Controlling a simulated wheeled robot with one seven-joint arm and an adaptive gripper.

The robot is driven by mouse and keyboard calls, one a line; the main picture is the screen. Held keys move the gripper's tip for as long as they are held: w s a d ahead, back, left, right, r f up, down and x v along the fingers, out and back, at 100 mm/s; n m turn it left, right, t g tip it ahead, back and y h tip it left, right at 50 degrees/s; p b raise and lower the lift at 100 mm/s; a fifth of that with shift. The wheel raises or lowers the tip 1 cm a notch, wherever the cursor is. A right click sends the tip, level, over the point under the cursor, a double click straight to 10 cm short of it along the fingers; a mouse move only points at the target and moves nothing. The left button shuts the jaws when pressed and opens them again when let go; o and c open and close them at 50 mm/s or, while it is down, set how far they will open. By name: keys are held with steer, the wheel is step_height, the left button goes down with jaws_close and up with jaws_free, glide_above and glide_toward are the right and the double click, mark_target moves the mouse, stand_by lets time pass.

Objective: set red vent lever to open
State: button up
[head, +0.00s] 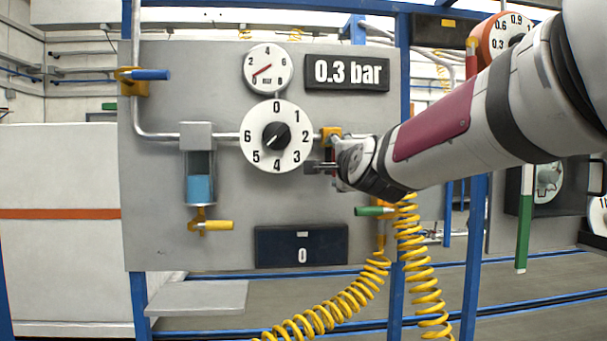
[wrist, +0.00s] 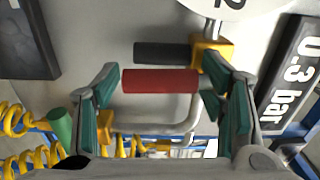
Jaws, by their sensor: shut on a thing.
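The red vent lever (wrist: 160,81) shows in the wrist view as a thick red bar between my fingers. Its yellow valve body (wrist: 211,52) is beside its right end. In the head view the same yellow valve body (head: 331,132) sits on the panel right of the big dial, and the lever appears to hang down from it, mostly hidden behind my gripper. My gripper (wrist: 160,98) has a teal-padded finger at each end of the red bar and is shut on it. In the head view my gripper (head: 322,168) is close to the panel.
The round dial (head: 276,136) and the 0.3 bar display (head: 347,73) are close by on the grey panel (head: 150,220). A green handle (head: 373,211) and yellow coiled hoses (head: 414,265) are below. A blue post (head: 398,280) stands near my arm.

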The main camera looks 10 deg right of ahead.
steer(key=shift+m, duration=0.3)
steer(key=o, duration=1.7)
steer(key=shift+a, duration=0.1)
steer(key=s, duration=1.2)
